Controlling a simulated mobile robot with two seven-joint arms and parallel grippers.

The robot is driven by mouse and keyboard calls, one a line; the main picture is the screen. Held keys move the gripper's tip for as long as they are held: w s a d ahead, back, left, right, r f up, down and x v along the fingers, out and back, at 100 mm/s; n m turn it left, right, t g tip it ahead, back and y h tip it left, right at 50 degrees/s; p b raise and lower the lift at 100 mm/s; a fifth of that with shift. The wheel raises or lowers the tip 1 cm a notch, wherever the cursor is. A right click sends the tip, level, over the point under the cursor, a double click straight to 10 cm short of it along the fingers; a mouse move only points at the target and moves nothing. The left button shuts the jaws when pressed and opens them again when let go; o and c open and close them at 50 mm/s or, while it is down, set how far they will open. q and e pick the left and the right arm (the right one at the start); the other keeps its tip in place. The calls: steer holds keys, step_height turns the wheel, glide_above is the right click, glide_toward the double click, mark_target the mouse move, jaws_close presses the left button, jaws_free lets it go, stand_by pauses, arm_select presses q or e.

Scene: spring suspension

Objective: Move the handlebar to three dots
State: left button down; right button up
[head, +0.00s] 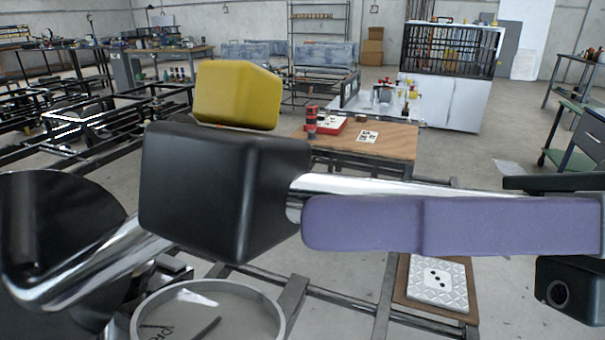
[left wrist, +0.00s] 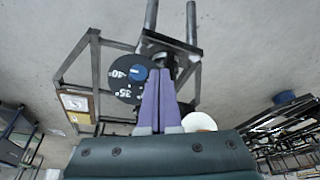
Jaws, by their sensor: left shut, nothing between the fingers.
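A chrome bar, which looks like the handlebar (head: 100,265), crosses the head view with a black block (head: 215,190) at its middle. Its right part runs behind my right gripper (head: 310,222), whose purple finger lies along it. Whether that gripper is open or holds the bar I cannot tell, as the second finger is hidden.
A yellow block (head: 237,95) shows above the black block. A round glass gauge (head: 210,312) is at the bottom. A wooden table (head: 375,145) with small items and a white cabinet (head: 445,100) stand behind.

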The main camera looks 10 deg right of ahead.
jaws_close()
steer(key=shift+r, duration=0.1)
stand_by(0.9)
